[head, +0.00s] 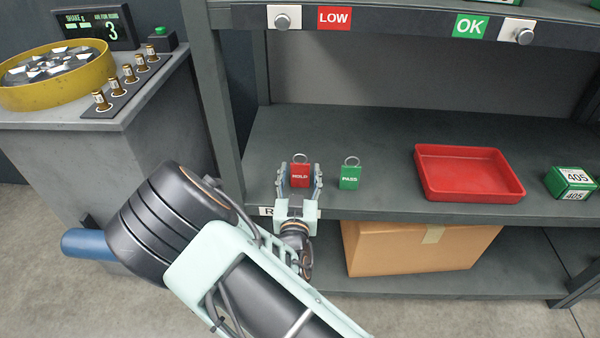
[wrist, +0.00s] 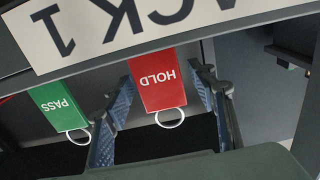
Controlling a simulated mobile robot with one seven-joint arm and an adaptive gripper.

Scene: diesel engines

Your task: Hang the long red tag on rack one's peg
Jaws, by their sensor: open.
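The long red tag (head: 300,175) reads HOLD and has a metal ring at its top. It is at the front of the rack's middle shelf. My gripper (head: 299,182) is open, with one finger on each side of the tag. In the wrist view the red tag (wrist: 158,80) lies between the two open fingers (wrist: 165,105), with a gap visible on both sides. Two round pegs show on the upper shelf edge: one (head: 284,18) beside the LOW label and one (head: 524,36) beside the OK label. The rack's lettered plate (wrist: 120,25) ends in "ACK 1".
A green PASS tag (head: 350,176) is close to the right of my gripper. A red tray (head: 468,193) and a green 405 box (head: 571,184) are further right. A cardboard box (head: 400,255) sits below. The upper shelf edge (head: 400,22) overhangs.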

